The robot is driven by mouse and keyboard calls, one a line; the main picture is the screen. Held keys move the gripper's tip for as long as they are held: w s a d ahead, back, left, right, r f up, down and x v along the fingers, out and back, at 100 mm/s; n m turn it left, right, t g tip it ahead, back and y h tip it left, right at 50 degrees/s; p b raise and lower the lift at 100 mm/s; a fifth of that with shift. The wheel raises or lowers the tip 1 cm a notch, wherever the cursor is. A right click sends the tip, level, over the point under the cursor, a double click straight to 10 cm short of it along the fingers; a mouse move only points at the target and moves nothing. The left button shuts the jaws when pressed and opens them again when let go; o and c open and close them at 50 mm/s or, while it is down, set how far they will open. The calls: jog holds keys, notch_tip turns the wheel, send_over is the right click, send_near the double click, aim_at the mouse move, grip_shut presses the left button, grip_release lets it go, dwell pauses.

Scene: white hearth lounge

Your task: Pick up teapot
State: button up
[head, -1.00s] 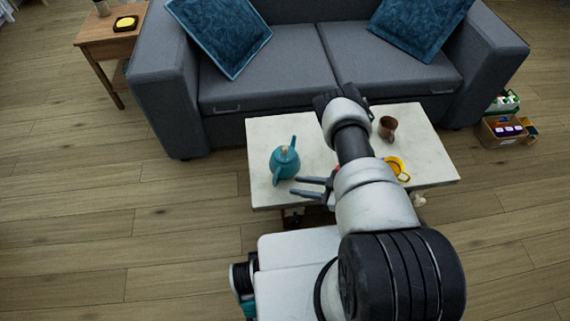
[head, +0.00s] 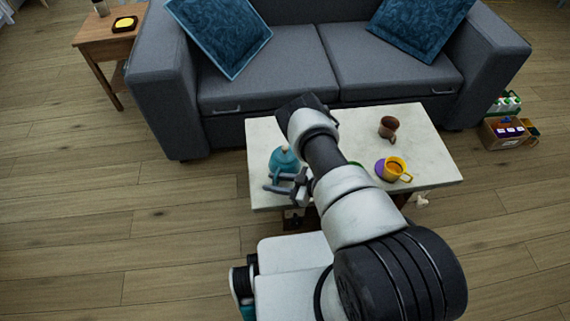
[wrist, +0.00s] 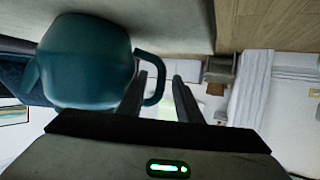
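The teal teapot (head: 284,158) stands on the left part of the white table (head: 262,135). My gripper partly hides it in the head view. My gripper (head: 269,180) is at the teapot's near side, its fingers pointing left. In the wrist view the teapot (wrist: 85,60) appears upside down at the left, with its looped handle (wrist: 159,72) towards the fingers. My gripper (wrist: 158,75) is open there, and the outer part of the handle shows between the two fingers. I cannot tell whether a finger touches it.
A brown mug (head: 388,127) and a yellow cup (head: 394,169), beside something purple, stand on the table's right half. My arm reaches over the table's middle. A grey sofa (head: 270,80) is close behind the table. Open wooden floor lies to the left.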

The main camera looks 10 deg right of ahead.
jog(key=shift+c, duration=0.3)
grip_shut()
jog(key=shift+r, duration=0.1)
dwell(0.9)
jog(key=shift+w+r, duration=0.1)
jog(key=shift+r, duration=0.05)
